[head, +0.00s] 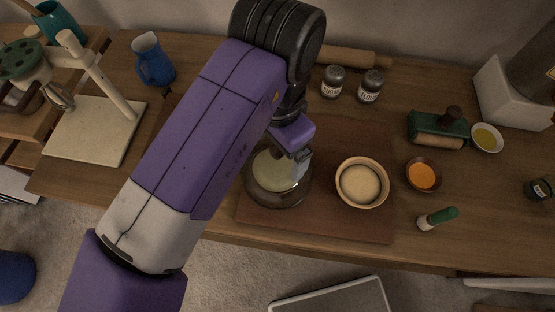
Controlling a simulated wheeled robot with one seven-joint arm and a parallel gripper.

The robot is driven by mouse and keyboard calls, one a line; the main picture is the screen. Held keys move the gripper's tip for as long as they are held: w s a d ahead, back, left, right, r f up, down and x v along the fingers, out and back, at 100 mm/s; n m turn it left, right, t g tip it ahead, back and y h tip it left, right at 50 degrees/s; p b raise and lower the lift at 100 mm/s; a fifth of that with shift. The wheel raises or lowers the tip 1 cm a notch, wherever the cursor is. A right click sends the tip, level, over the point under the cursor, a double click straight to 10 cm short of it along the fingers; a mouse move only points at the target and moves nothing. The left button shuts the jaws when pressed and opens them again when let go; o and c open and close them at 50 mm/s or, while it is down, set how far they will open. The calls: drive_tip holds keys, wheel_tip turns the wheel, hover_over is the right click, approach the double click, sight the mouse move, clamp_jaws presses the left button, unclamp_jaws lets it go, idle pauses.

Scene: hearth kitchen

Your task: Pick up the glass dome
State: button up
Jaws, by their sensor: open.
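The glass dome (262,194) is a clear round cover on the brown board (350,223), at the middle of the head view. A pale round mass (275,173) shows through it. My gripper (300,163) is over the dome's upper right part, pointing down, with its jaws open. My gripper and wrist hide part of the dome's top. I cannot tell whether the fingers touch the dome.
A bowl of dough (361,184) stands close to the dome's right. Further right are an orange bowl (422,175), a green-handled brush (438,217) and a green roller tool (437,130). Two jars (333,81) and a rolling pin (347,58) are behind. The board's front right is clear.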

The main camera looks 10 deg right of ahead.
clamp_jaws()
drive_tip(key=shift+s+f, duration=0.1)
idle(0.3)
drive_tip(key=shift+d+f, duration=0.1)
idle(0.9)
